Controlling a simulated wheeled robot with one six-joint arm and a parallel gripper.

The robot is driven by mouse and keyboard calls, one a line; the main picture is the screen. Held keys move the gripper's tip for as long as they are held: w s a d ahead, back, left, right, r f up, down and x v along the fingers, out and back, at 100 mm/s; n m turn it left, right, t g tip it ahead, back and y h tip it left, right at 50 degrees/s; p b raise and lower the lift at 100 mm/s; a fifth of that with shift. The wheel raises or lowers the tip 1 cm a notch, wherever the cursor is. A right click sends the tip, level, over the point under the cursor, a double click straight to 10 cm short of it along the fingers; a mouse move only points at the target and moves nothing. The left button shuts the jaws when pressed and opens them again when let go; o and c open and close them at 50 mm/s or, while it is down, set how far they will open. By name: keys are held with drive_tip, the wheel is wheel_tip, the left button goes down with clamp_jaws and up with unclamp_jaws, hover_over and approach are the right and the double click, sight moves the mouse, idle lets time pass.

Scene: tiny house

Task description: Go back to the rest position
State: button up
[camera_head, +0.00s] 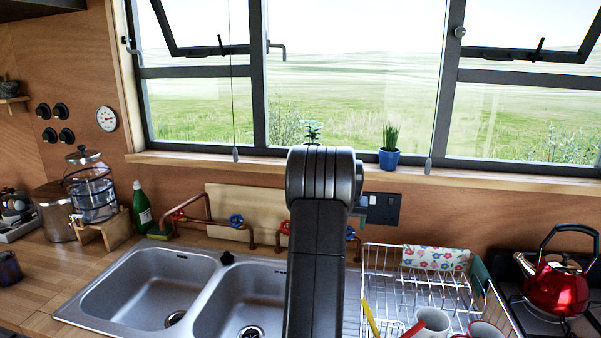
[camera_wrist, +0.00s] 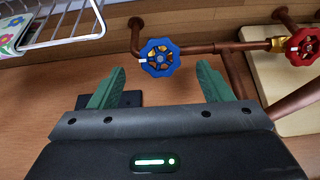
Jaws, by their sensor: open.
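My gripper (camera_wrist: 160,88) shows in the wrist view with its two green fingers spread apart and nothing between them. Beyond the fingers are a blue valve wheel (camera_wrist: 160,58) on a copper pipe and the wooden wall. In the head view my dark arm rises in the middle of the picture, in front of the sink and window.
A double sink (camera_head: 160,285) lies left of my arm. A white dish rack (camera_head: 385,262) with mugs stands to the right, and a red kettle (camera_head: 555,287) is on the stove. A potted plant (camera_head: 389,158) sits on the sill. A green bottle (camera_head: 141,208) stands behind the sink.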

drive_tip(key=v, duration=0.8)
drive_tip(key=shift+r+b, duration=0.35)
drive_tip(key=shift+b, duration=0.1)
drive_tip(key=shift+s+a+f, duration=0.1)
drive_tip(key=shift+s, duration=0.05)
